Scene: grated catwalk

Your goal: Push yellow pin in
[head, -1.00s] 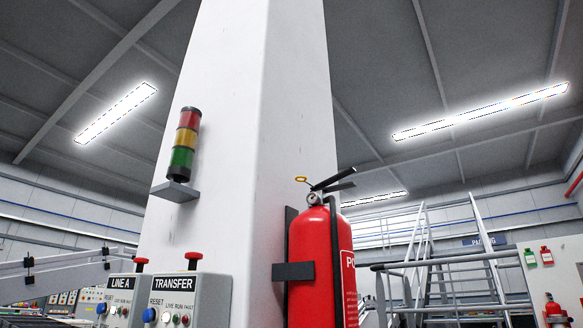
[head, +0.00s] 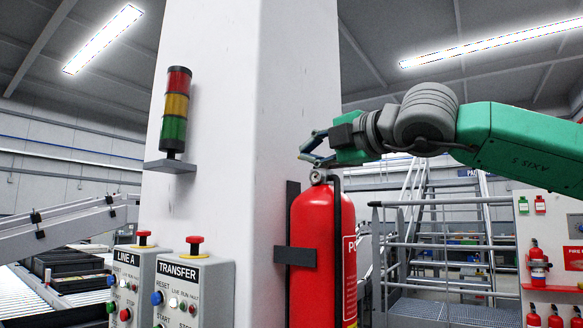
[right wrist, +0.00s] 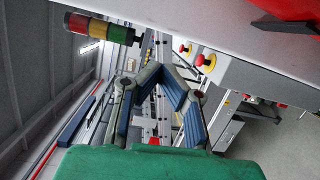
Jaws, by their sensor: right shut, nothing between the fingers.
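The red fire extinguisher (head: 315,255) is mounted upright on the white column in the head view. Its red body also shows at the top right of the right wrist view (right wrist: 285,9). The yellow pin is not visible now; the gripper covers the top of the extinguisher, where its ring was. My right gripper (head: 304,153) reaches in from the right at the extinguisher's valve and handle. Its fingers (right wrist: 163,70) are shut with nothing between them. I cannot tell whether they touch the extinguisher. My left gripper is out of view.
The white column (head: 215,120) carries a signal tower (head: 175,108). Control boxes with red buttons, LINE A (head: 130,285) and TRANSFER (head: 195,290), stand at its left. Metal railings (head: 440,245) and stairs are at the right. A conveyor (head: 60,230) is at the left.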

